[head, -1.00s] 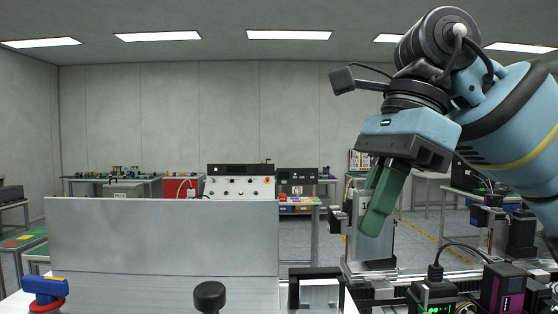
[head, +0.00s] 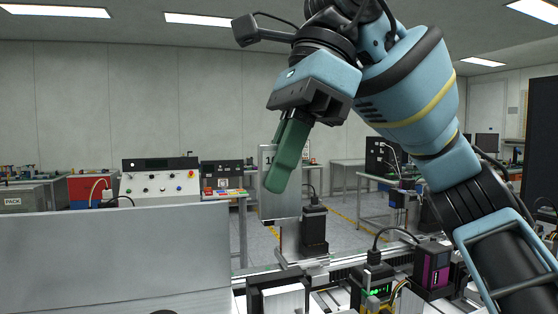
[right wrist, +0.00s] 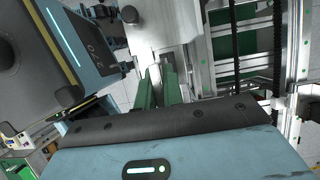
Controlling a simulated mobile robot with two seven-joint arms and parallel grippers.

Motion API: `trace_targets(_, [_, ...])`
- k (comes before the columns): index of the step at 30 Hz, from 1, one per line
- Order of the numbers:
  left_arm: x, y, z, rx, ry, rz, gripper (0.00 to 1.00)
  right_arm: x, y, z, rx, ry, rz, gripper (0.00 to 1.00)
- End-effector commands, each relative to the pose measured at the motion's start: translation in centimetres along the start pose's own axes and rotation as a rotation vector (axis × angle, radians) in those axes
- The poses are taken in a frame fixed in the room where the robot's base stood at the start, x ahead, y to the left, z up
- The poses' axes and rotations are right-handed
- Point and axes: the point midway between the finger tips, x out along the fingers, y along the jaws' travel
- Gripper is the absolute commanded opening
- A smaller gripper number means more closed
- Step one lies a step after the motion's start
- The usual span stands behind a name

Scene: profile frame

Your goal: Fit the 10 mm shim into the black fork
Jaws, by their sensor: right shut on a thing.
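The shim is a flat grey plate (head: 269,205) with a partly covered number starting with 1. My right gripper (head: 279,180) has green fingers shut on it, and the plate hangs upright in the air. In the right wrist view the green fingers (right wrist: 161,88) are close together with a thin grey edge between them. The black fork seems to be the black bracket (head: 254,298) at the bottom of the head view, around a pale block. The plate is above it in the picture, clearly apart. My left gripper is not in view.
A large grey panel (head: 110,260) stands at the left front. Right of the bracket are a metal rail, a black device with green lights (head: 372,285) and a purple-black box (head: 432,268) with cables. A black block (head: 313,232) stands behind the rail.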

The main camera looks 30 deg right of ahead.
Motion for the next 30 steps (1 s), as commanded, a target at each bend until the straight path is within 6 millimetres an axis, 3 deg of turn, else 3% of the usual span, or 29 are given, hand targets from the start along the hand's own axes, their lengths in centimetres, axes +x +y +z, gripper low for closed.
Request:
trace_targets(21, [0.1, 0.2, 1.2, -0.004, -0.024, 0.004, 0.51, 5.2, -0.1, -2.2, 0.000, 0.000, 0.003, 0.00])
trace_targets(30, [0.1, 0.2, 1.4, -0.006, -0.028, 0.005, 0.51, 6.2, 0.0, -2.6, 0.000, 0.000, 0.000, 0.00])
